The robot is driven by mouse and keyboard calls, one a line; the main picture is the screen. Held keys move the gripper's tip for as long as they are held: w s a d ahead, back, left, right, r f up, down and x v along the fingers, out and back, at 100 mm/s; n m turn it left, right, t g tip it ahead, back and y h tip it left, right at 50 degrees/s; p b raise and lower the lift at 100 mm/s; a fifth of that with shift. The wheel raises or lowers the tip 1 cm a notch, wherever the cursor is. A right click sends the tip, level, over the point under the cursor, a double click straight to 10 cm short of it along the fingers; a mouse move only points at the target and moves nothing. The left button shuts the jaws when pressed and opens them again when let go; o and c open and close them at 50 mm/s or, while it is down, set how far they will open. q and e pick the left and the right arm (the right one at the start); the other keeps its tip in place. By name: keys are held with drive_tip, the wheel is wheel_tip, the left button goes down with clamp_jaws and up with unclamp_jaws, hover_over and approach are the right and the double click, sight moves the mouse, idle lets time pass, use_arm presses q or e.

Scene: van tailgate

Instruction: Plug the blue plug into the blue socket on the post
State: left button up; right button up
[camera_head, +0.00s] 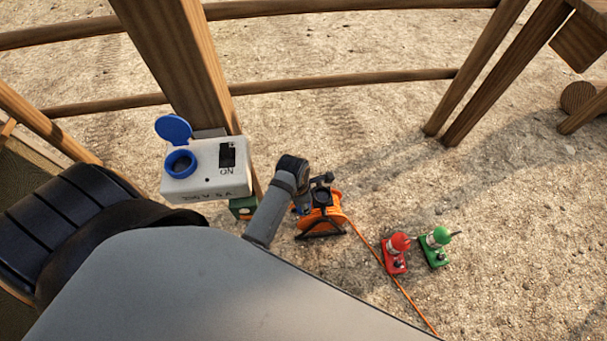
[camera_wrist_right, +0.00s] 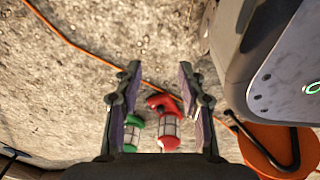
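The blue socket (camera_head: 181,163) is on the front of a white box (camera_head: 212,183) fixed to the wooden post (camera_head: 185,60). Its round blue lid (camera_head: 173,128) stands open above it. I cannot make out the blue plug in either view. In the right wrist view my right gripper (camera_wrist_right: 156,78) is open, with nothing between its fingers.
An orange cable reel (camera_head: 322,218) stands on the sandy ground, with its cable running to the lower right. A red lamp (camera_head: 396,254) and a green lamp (camera_head: 436,246) stand beside the cable. Wooden rails and posts cross the back. My large grey arm part covers the lower foreground.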

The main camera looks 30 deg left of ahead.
use_arm(q)
wheel_tip(320, 180, up, 3)
drive_tip(key=p, duration=0.3)
drive_tip(key=shift+r+p, duration=0.6)
drive_tip(key=shift+p, duration=0.1)
use_arm(e)
drive_tip(key=s+r, duration=0.3)
drive_tip(key=s, duration=0.2)
use_arm(q)
wheel_tip(320, 180, up, 27)
drive_tip(key=p, duration=3.2)
use_arm(e)
wheel_tip(320, 180, up, 33)
drive_tip(key=shift+f, duration=0.2)
use_arm(q)
drive_tip(key=shift+a+p, duration=0.1)
drive_tip(key=shift+p, duration=0.25)
drive_tip(key=s+a+p, duration=0.1)
drive_tip(key=s+a, duration=0.3)
drive_tip(key=a, duration=0.5)
drive_tip(key=s+a+p, duration=0.1)
drive_tip(key=s+a, duration=0.3)
drive_tip(key=a, duration=0.5)
drive_tip(key=s+a+p, duration=0.1)
drive_tip(key=s+a, duration=0.3)
drive_tip(key=a, duration=0.5)
use_arm(e)
wheel_tip(320, 180, up, 4)
drive_tip(key=shift+f, duration=0.25)
